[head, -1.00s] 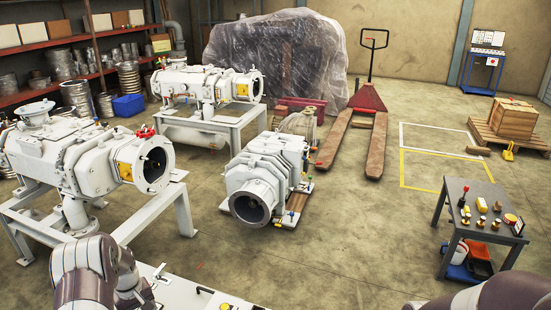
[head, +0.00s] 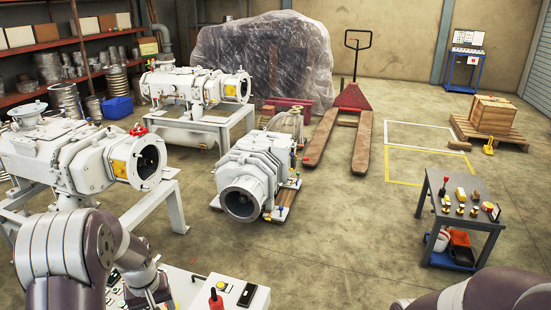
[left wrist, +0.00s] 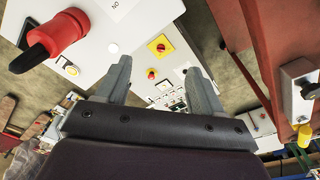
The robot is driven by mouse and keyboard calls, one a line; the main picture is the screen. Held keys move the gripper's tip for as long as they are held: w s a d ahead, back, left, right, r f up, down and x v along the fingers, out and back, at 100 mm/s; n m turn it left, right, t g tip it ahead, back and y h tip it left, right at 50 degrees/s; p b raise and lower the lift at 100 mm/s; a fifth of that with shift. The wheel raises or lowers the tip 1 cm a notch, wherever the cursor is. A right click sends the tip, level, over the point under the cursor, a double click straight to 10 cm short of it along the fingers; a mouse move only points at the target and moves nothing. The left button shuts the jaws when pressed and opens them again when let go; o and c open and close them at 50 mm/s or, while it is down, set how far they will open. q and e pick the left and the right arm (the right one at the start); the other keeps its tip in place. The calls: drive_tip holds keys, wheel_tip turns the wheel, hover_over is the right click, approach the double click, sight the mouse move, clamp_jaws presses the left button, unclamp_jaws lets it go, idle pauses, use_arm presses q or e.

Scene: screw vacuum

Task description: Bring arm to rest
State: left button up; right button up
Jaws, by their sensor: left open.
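My left arm (head: 70,255) reaches in from the lower left of the head view, bent beside the white control panel (head: 232,288). In the left wrist view my left gripper (left wrist: 158,72) is open, with its two fingers apart and nothing between them. Beyond the fingers lies the white panel face (left wrist: 128,28) with switches and buttons. My right arm (head: 480,292) shows only as a dark rounded link at the lower right of the head view; its gripper is out of the picture.
White vacuum pumps (head: 85,155) on stands fill the left. A small table (head: 450,212) with parts stands right. Open floor lies between.

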use_arm(q)
drive_tip(key=s+d+r+m+t, duration=0.1)
drive_tip(key=s+d+r+m, duration=0.5)
drive_tip(key=s+d, duration=0.6)
drive_tip(key=s+f+b, duration=0.2)
drive_tip(key=f+b, duration=0.9)
drive_tip(key=f, duration=0.1)
drive_tip(key=s+f+b, duration=0.2)
drive_tip(key=f+b, duration=0.9)
drive_tip(key=b, duration=0.1)
wheel_tip(320, 180, up, 22)
drive_tip(key=p, duration=2.2)
drive_tip(key=shift+a+n+g, duration=0.2)
drive_tip(key=shift+n+g, duration=0.2)
drive_tip(key=shift+f, duration=0.15)
